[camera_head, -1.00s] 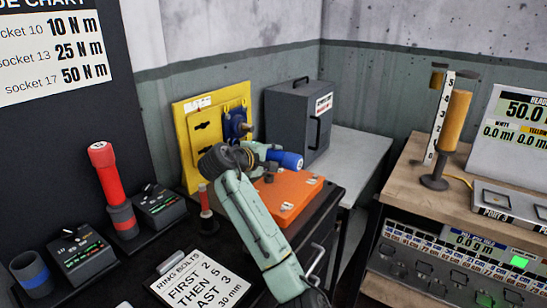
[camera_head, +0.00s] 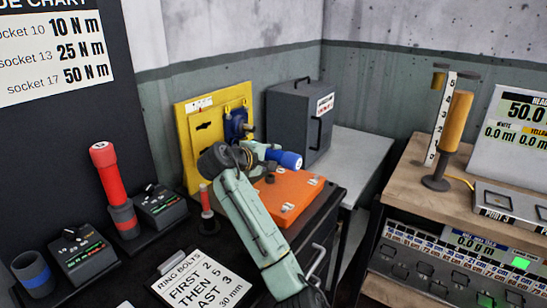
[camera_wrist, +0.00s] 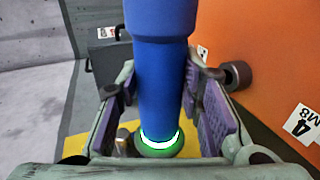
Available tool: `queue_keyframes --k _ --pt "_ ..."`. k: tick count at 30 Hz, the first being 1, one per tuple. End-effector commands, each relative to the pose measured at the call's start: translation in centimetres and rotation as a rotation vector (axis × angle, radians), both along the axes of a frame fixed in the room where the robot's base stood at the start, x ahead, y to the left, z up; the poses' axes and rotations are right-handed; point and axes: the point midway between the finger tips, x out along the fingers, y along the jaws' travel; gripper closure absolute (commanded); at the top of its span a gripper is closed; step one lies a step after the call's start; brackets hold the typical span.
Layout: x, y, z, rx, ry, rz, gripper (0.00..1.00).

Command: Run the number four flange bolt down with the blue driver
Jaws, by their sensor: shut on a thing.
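The blue driver (camera_head: 284,159) is in my gripper (camera_head: 260,152), above the orange flange plate (camera_head: 292,198). In the wrist view my gripper (camera_wrist: 160,95) is shut on the blue driver (camera_wrist: 161,60), its purple pads on either side. A green collar with a bright lit ring shows at the driver's near end. The orange plate (camera_wrist: 265,45) fills the right side, with a white label reading 4 M8 (camera_wrist: 303,122). A dark round bolt head (camera_wrist: 238,75) stands out from the plate, beside the right finger. The driver's far tip is hidden.
A yellow tool board (camera_head: 186,140) stands behind my gripper, beside a grey case (camera_head: 291,120). A red driver (camera_head: 105,165) stands at left near small control boxes. A ring bolts card (camera_head: 199,279) lies in front. A wooden bench (camera_head: 400,190) is at right.

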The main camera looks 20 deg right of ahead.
Motion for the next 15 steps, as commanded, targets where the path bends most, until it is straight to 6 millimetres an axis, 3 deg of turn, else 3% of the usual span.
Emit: queue_keyframes --k 15 --pt "0.55 0.43 0.36 -0.003 -0.007 0.001 1.00"
